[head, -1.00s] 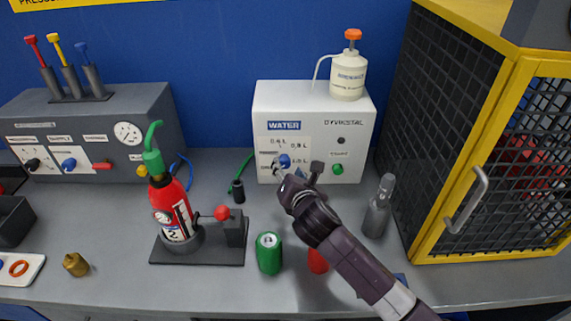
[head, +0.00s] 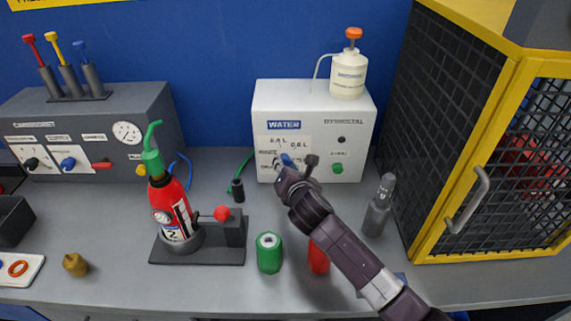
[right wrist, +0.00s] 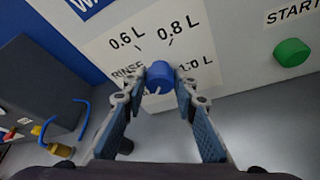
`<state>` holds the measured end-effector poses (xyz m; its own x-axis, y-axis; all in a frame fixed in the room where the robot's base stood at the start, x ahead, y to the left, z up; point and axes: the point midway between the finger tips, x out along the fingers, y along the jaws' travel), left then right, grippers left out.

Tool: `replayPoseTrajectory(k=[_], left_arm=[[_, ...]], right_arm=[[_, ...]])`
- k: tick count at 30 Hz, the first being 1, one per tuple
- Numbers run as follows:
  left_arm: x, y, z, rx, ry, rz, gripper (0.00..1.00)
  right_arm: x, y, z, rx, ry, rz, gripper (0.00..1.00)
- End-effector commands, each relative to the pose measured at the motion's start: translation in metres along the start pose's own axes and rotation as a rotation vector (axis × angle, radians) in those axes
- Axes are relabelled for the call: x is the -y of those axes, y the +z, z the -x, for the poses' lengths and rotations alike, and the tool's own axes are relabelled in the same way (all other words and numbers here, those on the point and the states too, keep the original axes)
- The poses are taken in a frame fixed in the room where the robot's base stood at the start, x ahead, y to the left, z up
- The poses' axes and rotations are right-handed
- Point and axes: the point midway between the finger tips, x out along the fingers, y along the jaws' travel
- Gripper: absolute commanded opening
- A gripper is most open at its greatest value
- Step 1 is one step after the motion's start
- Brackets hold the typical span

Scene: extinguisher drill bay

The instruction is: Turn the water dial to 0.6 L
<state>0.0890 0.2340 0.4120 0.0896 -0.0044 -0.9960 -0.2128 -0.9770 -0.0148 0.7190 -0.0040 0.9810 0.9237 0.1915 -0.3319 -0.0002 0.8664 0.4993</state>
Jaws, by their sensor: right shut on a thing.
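The blue water dial (right wrist: 160,75) sits on the white label plate of the white water dispenser (head: 353,110); in the head view the dial (head: 287,160) is partly covered by my gripper. Labels around it read RINSE, 0.6 L, 0.8 L and 1.0 L in the right wrist view. A small white mark shows at the dial's lower edge in that view; I cannot tell surely which label it indicates. My right gripper (right wrist: 160,85) is shut on the dial, one finger on each side. My left gripper is not in view.
A green start button (right wrist: 292,52) is right of the dial. A cream pump bottle (head: 348,77) stands on the dispenser. A green can (head: 269,253), a red object (head: 318,258) and a grey bottle (head: 378,207) stand near my right arm. A red extinguisher (head: 171,208) is at left.

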Motion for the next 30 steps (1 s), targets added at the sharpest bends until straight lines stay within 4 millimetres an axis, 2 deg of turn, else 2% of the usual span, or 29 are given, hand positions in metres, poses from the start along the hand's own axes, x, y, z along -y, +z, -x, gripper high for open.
replayPoseTrajectory(k=[11,20,30], left_arm=[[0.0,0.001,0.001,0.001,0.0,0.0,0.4],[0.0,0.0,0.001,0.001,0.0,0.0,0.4],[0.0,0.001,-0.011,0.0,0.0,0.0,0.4]], right_arm=[[0.001,0.0,0.0,0.0,0.017,-0.042,0.02],[0.004,-0.001,0.0,0.0,0.088,-0.218,0.02],[0.006,-0.002,-0.001,0.001,0.181,-0.441,0.02]])
